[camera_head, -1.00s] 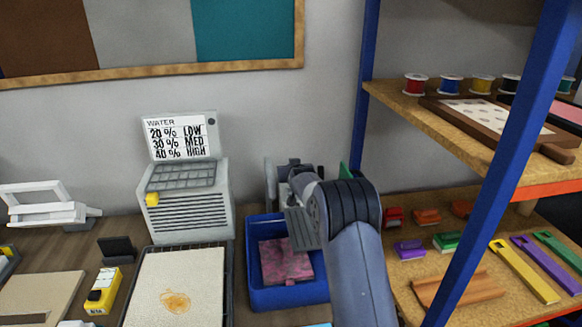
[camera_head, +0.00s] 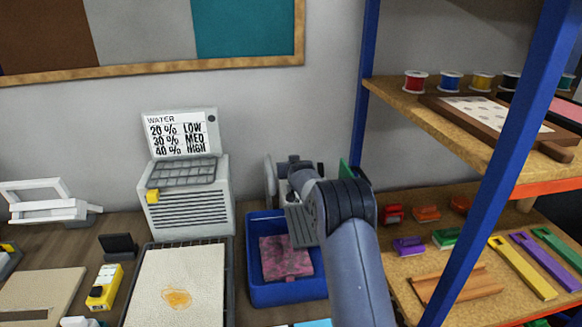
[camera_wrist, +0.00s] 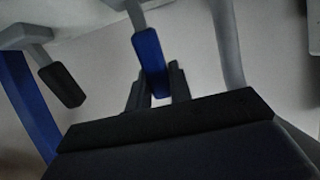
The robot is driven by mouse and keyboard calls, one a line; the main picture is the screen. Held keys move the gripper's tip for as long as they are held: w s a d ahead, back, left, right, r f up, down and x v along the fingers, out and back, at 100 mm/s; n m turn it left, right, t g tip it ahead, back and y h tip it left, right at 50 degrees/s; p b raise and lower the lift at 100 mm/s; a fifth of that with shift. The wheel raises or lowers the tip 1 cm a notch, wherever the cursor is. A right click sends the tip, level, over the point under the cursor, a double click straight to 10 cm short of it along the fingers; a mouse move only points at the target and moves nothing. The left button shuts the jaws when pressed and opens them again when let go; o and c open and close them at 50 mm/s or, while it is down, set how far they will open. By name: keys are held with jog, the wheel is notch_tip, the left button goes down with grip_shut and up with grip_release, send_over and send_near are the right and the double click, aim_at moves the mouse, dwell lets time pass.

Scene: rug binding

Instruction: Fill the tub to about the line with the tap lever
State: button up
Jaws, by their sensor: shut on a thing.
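The blue tub (camera_head: 257,296) stands on the bench in the head view, with a pink and dark mottled piece lying low inside it. My arm hides part of its right side. A line on the tub and the water level cannot be made out. In the wrist view, my gripper (camera_wrist: 157,78) has its two dark fingers on either side of a blue-handled lever (camera_wrist: 148,50) on a grey stem, and is shut on it. A second lever with a black handle (camera_wrist: 62,85) hangs to the left, apart from the fingers. In the head view my arm reaches over the tub's right side and covers the fingers.
A grey vented machine (camera_head: 188,195) with a WATER sign (camera_head: 180,133) stands left of the tub. A dark tray (camera_head: 232,285) with a stained cream mat lies in front. A blue-framed shelf (camera_head: 366,60) with spools and tools is close on the right.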

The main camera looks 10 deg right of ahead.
grip_shut()
jog(key=shift+f+b, duration=0.15)
jog(key=shift+b, duration=0.3)
jog(key=shift+s+f+b, duration=0.1)
jog(key=shift+s+b, duration=0.1)
jog(key=shift+b, duration=0.95)
jog(key=t+b, duration=0.1)
jog(key=b, duration=0.2)
jog(key=shift+s, duration=0.3)
jog(key=t+b, duration=0.1)
jog(key=b, duration=0.2)
jog(key=shift+s, duration=0.25)
jog(key=shift+s+r+b, duration=0.2)
jog(key=shift+r+b, duration=0.15)
jog(key=shift+b, duration=0.7)
jog(key=shift+t, duration=0.3)
jog(key=shift+r, duration=0.1)
